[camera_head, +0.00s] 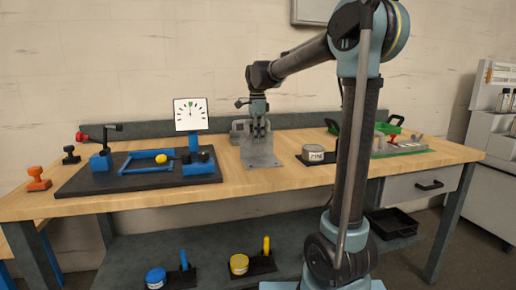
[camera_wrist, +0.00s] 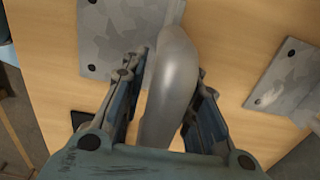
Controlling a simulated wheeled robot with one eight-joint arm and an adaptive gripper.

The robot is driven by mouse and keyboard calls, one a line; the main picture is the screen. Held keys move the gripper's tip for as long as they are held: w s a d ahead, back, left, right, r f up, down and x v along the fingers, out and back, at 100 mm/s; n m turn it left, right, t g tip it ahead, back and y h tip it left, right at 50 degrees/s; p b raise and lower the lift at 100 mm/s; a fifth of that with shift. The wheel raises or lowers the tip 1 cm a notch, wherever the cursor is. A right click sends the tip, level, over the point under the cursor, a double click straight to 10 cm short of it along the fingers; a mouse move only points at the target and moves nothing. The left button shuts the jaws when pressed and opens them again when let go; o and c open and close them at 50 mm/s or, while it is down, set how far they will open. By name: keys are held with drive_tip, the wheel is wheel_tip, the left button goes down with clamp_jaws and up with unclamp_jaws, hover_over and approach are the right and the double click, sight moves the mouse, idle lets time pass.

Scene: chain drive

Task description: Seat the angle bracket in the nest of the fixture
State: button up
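The grey metal angle bracket (camera_head: 261,153) stands on the wooden bench below my arm, with a flat plate towards the front. My gripper (camera_head: 259,124) points down over its upright part. In the wrist view, a smooth grey upright piece (camera_wrist: 172,85) is between the two fingers of my gripper (camera_wrist: 174,72). The fingers are close to its sides; I cannot tell whether they press on it. Flat grey plates with dark holes lie on the left (camera_wrist: 115,40) and right (camera_wrist: 287,82) of it. A black base with blue parts (camera_head: 75,182) is on the left; I cannot make out the nest.
Bare bench top (camera_head: 240,182) shows in front.

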drive_tip(key=shift+f, duration=0.65)
drive_tip(key=shift+c, duration=0.5)
clamp_jaws()
drive_tip(key=shift+r, duration=0.15)
